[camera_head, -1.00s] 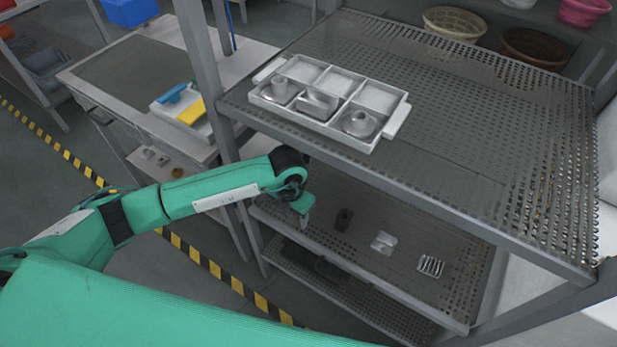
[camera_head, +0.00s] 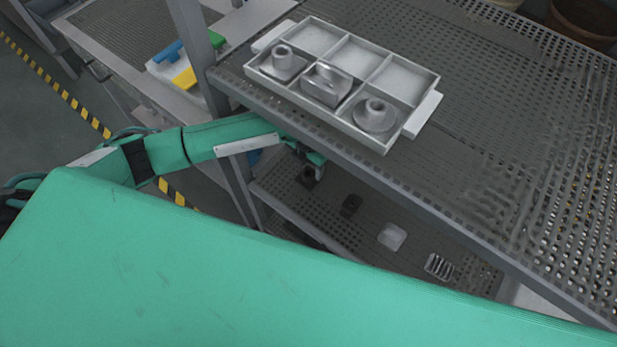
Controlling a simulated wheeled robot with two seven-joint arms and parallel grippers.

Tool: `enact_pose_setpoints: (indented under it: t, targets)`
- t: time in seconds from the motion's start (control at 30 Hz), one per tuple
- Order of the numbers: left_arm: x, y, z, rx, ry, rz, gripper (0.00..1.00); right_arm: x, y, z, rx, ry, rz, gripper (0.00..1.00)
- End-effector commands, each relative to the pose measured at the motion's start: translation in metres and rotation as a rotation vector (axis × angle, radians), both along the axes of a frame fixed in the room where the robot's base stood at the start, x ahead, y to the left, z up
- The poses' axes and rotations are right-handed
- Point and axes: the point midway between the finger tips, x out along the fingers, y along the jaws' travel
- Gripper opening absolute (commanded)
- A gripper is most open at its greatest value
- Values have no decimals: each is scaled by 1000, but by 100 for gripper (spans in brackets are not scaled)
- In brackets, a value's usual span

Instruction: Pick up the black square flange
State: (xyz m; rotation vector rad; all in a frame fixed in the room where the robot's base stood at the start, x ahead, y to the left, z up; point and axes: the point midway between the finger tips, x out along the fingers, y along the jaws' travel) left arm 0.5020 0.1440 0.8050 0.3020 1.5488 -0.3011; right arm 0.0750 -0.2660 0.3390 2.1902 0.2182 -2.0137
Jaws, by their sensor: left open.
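A small dark piece that looks like the black square flange (camera_head: 307,178) lies on the lower perforated shelf, near its left end. My left gripper (camera_head: 317,170) is open right by it, reaching in under the upper shelf's front edge. The gripper partly overlaps the piece, and I cannot tell whether its fingers are around it or touch it. Another black part (camera_head: 351,204) lies just to the right on the same shelf. My right gripper is not in view.
The upper shelf (camera_head: 470,120) overhangs the gripper. A grey compartment tray (camera_head: 425,113) with three grey metal parts stands on it. A whitish block (camera_head: 392,236) and a slotted metal part (camera_head: 439,266) lie farther right on the lower shelf. A post (camera_head: 190,45) rises at left.

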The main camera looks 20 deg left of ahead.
Motion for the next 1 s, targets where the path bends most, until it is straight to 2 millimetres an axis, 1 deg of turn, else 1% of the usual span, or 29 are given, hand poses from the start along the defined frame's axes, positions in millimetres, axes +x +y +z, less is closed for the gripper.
enact_pose_setpoints:
  t: [0.03,0.1,0.2,0.33,0.47,0.5,0.57,0.7,0.77,1.0]
  targets:
    - [1,0,-13,0,2,1,56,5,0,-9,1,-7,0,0]
    - [2,0,-23,-1,1,1,56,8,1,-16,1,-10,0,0]
    - [2,0,-34,-2,1,0,56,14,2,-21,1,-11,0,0]
    - [2,0,-36,-1,0,0,56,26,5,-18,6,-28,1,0]
    - [2,0,-35,-1,0,0,56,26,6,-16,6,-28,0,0]
    - [2,0,-35,0,0,0,52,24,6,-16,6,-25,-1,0]
    - [2,0,-35,-1,0,0,40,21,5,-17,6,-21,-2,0]
    - [2,0,-35,0,0,0,13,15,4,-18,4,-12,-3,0]
    - [2,1,-35,0,0,0,3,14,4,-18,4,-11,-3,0]
    - [2,0,-34,0,-1,0,3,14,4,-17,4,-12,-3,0]
